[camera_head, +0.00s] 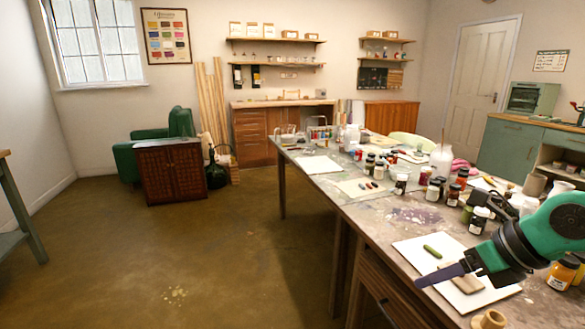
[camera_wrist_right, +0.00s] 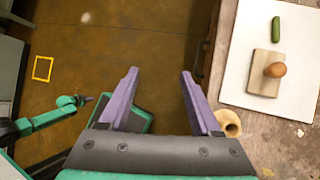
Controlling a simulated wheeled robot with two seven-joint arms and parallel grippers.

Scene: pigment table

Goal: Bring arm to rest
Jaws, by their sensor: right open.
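My right gripper (camera_head: 442,275) comes in from the right edge in the head view, over the front corner of the worktable. Its purple fingers are apart with nothing between them in the right wrist view (camera_wrist_right: 158,80), above the floor beside the table edge. A white sheet (camera_wrist_right: 243,60) lies right of the fingers, bearing a green stick-like piece (camera_wrist_right: 276,28) and a wooden block (camera_wrist_right: 262,84) with a brown rounded knob (camera_wrist_right: 275,70). The sheet also shows in the head view (camera_head: 412,250), partly hidden by the gripper. My left gripper is not visible in the head view.
The worktable (camera_head: 372,211) holds several jars and bottles, some close to my right arm. A tan, hollow-topped piece (camera_wrist_right: 229,124) stands near its edge. Open floor (camera_head: 200,260) lies to the left. A dark wooden cabinet (camera_head: 171,170) stands farther back.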

